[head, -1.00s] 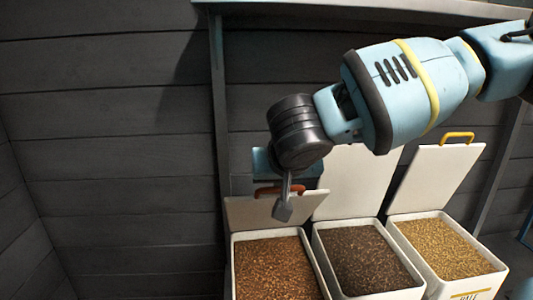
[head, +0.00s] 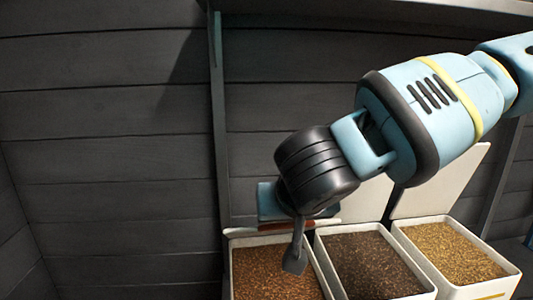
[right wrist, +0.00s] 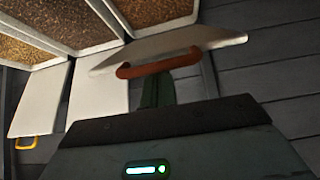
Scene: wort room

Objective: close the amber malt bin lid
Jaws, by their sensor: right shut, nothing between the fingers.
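The amber malt bin (head: 228,272) is the left one of the row in the head view, filled with reddish-brown grain. Its pale lid (head: 243,241) shows as a narrow strip at the bin's rear edge, partly hidden by my wrist; it stands tilted, not flat on the bin. Its red-brown handle (head: 312,225) is at the lid's edge. In the right wrist view, the lid (right wrist: 195,45) and handle (right wrist: 158,65) are just beyond the fingers. My right gripper (head: 295,262) is shut and empty, overlapping the lid and grain in the picture; contact is unclear. My left gripper is not in view.
A dark-grain bin (head: 330,262) and a pale-grain bin (head: 507,272) stand to the right with their lids raised. The pale bin's lid has a yellow handle (right wrist: 26,143). A dark plank wall (head: 110,150) is behind; the space left of the bins is clear.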

